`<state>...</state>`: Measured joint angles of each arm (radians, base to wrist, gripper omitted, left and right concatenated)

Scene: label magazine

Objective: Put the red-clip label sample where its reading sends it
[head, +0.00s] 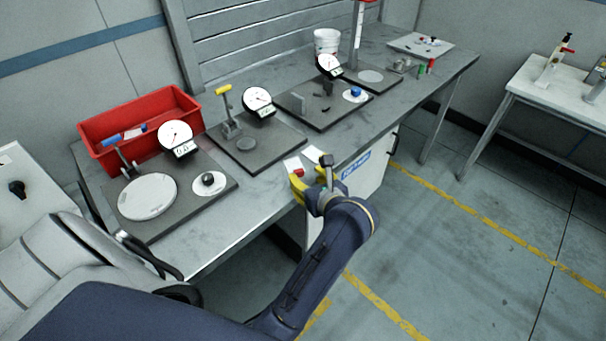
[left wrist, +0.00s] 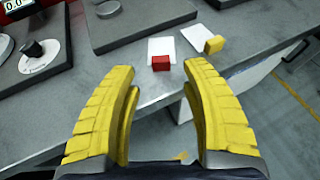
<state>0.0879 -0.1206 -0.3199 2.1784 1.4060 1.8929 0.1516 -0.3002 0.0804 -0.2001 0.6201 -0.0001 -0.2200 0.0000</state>
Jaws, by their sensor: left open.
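The red-clip label sample shows in the left wrist view as a white card with a red clip (left wrist: 161,64) at its near edge. It lies near the front edge of the grey bench. In the head view its white card (head: 292,164) shows just beyond my left gripper (head: 312,186). In the left wrist view the yellow fingers of my left gripper (left wrist: 165,100) are apart and empty, with the red clip ahead of and between their tips. A second white card with a yellow clip (left wrist: 213,45) lies to its right. My right gripper is not in view.
Several dial gauge stations stand on dark plates, such as the one with a round white disc (head: 148,197). A red bin (head: 150,146) is at the back left. A white bucket (head: 326,42) stands at the back. A side table (head: 570,95) is at the right.

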